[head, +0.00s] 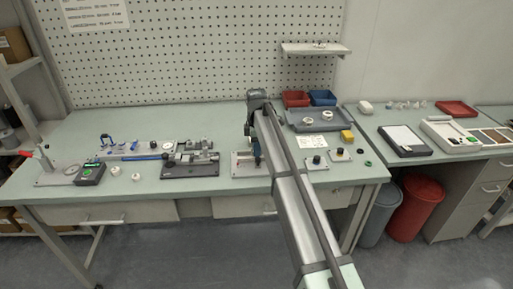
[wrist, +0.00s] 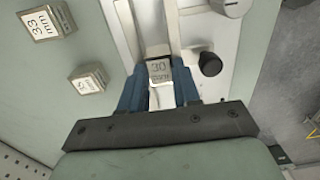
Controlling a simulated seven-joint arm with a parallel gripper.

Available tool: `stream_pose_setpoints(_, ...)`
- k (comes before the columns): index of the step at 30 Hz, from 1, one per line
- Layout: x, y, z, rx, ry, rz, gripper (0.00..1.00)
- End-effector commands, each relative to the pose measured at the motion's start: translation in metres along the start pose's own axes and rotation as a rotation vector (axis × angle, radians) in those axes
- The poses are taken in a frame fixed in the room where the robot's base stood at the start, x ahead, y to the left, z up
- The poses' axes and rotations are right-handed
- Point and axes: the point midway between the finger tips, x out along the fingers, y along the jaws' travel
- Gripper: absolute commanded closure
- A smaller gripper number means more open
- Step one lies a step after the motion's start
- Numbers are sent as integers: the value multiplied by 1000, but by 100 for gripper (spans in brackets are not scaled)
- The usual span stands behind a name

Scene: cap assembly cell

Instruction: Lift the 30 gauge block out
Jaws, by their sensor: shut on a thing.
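The 30 gauge block (wrist: 158,71), a small metal block with its label facing the camera, sits between the two blue fingers of my gripper (wrist: 159,86) in the wrist view. My gripper is shut on it. The block lines up with the channel of a pale fixture (wrist: 122,28); I cannot tell whether it still touches the channel floor. In the head view my gripper (head: 256,154) is low over the fixture (head: 240,168) near the table's front edge, and my arm hides part of it. The block is too small to make out there.
In the wrist view a 33 mm block (wrist: 46,23) and another block (wrist: 88,79) stand on the table, left of the fixture. A black knob (wrist: 210,64) is close to the right finger. A dark vise-like fixture (head: 191,160) is to the left in the head view.

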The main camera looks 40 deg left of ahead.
Motion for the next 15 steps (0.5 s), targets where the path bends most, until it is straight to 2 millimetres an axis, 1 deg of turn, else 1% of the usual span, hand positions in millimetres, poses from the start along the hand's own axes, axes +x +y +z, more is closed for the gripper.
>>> stream_pose_setpoints(7,-4,0,0,0,0,1,100)
stream_pose_setpoints(15,-14,1,0,0,0,2,100)
